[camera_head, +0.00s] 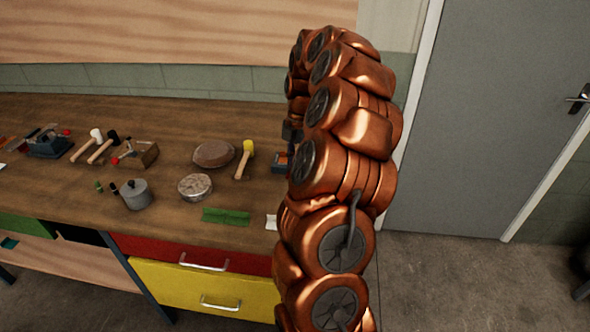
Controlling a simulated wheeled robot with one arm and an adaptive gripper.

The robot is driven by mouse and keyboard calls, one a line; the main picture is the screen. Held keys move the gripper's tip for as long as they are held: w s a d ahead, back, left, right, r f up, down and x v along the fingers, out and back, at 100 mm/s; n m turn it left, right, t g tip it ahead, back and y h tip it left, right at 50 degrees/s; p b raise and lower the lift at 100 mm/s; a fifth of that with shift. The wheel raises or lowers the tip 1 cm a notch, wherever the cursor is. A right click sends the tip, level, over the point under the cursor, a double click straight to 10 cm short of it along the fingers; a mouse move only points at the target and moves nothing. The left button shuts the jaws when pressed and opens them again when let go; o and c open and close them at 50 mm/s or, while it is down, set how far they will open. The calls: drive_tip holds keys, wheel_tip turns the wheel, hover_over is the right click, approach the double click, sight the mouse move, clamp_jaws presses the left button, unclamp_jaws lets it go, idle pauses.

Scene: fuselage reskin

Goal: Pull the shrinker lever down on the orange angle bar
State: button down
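A small dark blue-grey block with an orange part (281,163) sits on the workbench, mostly hidden behind my copper-coloured arm. I cannot tell whether the orange part is the angle bar, and no lever shows on it. Another dark blue-grey bench tool (47,145) stands at the far left, with a red ball beside it that may be a lever knob. My gripper is almost wholly hidden by my arm. A dark piece (291,133) at the arm's far end, just above the blue-and-orange block, may be part of it. Its fingers cannot be seen.
Red and yellow drawers (200,288) are below. A grey door (490,120) and clear floor are at right.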

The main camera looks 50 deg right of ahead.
drive_tip(key=shift+f+b, duration=1.35)
drive_tip(key=shift+f, duration=1.45)
drive_tip(key=shift+r, duration=0.2)
drive_tip(key=shift+r+p, duration=1.45)
drive_tip(key=shift+r, duration=3.95)
drive_tip(key=shift+a, duration=0.1)
